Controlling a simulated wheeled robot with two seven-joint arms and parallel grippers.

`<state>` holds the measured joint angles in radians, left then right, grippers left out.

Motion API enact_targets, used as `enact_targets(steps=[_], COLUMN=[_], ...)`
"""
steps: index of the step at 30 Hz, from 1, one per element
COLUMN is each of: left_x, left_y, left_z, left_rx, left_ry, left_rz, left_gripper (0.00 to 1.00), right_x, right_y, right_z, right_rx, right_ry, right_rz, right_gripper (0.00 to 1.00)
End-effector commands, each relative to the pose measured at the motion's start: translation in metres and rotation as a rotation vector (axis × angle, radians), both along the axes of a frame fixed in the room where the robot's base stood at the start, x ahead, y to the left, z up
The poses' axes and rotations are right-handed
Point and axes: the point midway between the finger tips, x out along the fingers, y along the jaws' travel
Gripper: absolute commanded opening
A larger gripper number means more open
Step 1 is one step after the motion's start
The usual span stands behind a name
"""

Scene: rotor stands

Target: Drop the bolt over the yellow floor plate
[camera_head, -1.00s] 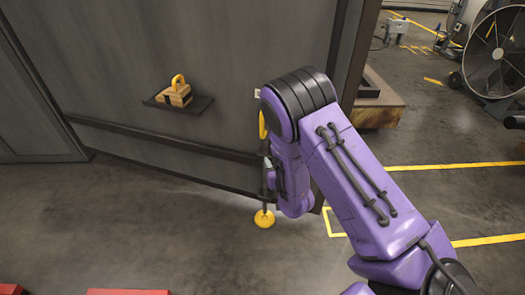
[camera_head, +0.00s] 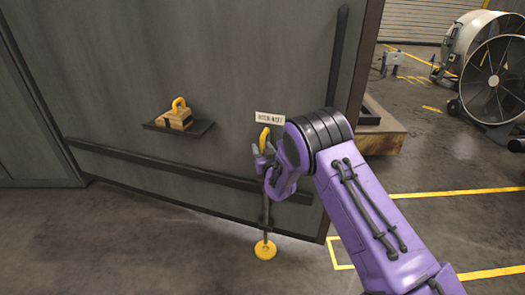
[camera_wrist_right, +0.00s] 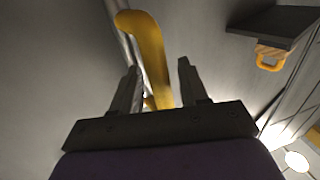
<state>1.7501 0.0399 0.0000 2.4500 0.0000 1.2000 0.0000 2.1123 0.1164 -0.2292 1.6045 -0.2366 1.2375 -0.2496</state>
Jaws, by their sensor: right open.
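The bolt is a dark upright rod (camera_head: 265,212) on the grey door, with a yellow handle (camera_head: 264,138) at its top. The yellow floor plate (camera_head: 265,250) is a round disc on the floor at the rod's lower end; whether the rod touches it is unclear. My right gripper (camera_head: 262,157) is open at the handle, partly covering its lower part. In the right wrist view, the yellow handle (camera_wrist_right: 152,55) rises between and beyond the two open fingers (camera_wrist_right: 158,88), with no clear grip on it. My left gripper is not in view.
A small shelf (camera_head: 200,128) on the door holds a wooden block with a yellow shackle (camera_head: 179,105). A label (camera_head: 270,118) sits beside the handle. A wooden-edged block (camera_head: 383,138) and a large fan (camera_head: 495,80) stand right. The floor at left is clear.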

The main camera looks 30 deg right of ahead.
Motion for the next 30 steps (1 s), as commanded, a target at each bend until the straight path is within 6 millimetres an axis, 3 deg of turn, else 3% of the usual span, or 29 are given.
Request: enact_targets(steps=[3,7,14,23,30], left_x=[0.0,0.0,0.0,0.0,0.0], left_y=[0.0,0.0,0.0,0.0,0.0], left_z=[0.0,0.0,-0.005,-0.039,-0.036], left_rx=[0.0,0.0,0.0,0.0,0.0], left_ry=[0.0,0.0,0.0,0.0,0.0], left_rz=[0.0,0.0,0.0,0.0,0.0], left_gripper=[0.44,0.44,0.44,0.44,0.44], right_x=[0.0,0.0,-0.001,-0.001,-0.001], right_y=[0.0,0.0,0.0,0.0,0.0], right_z=[0.0,0.0,-0.007,-0.061,-0.061], right_rx=[0.0,-0.001,0.0,-0.001,-0.001], right_ry=[0.001,0.001,0.002,0.003,0.003], right_rz=[0.0,0.0,0.0,0.0,0.0], right_gripper=[0.41,0.0,0.0,0.0,0.0])
